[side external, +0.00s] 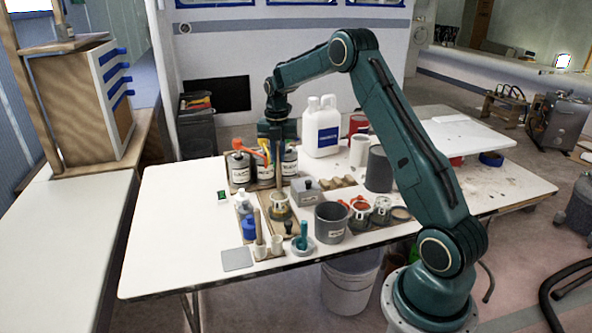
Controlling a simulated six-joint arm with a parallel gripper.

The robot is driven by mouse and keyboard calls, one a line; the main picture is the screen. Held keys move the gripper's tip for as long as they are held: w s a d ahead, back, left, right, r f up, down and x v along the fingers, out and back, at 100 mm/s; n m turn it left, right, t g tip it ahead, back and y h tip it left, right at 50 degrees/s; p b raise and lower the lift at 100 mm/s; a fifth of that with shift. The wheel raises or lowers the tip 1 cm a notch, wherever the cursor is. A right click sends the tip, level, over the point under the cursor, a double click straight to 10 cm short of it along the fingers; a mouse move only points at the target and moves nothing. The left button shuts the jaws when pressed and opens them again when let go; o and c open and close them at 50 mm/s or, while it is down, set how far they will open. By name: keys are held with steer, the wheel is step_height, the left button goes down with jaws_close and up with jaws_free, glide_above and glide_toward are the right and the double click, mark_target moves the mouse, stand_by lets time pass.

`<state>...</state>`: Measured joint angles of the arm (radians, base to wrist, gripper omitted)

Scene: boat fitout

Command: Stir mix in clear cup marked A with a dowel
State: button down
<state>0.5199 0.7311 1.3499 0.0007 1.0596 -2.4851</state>
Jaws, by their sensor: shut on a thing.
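My gripper (276,143) points down over the middle of the white table and is shut on a tan dowel (279,172). The dowel stands about upright below the jaws. Its lower end reaches a clear cup (280,208) with a yellowish-brown content and seems to be inside it; the exact depth cannot be told. The cup stands upright on a wooden board. No letter A can be read on it at this size. Two more small clear cups (361,213) stand to the right, with orange-red parts by them.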

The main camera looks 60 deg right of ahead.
mark_target(280, 187)
steer(key=shift+f, duration=4.3)
steer(key=shift+s+d, duration=0.1)
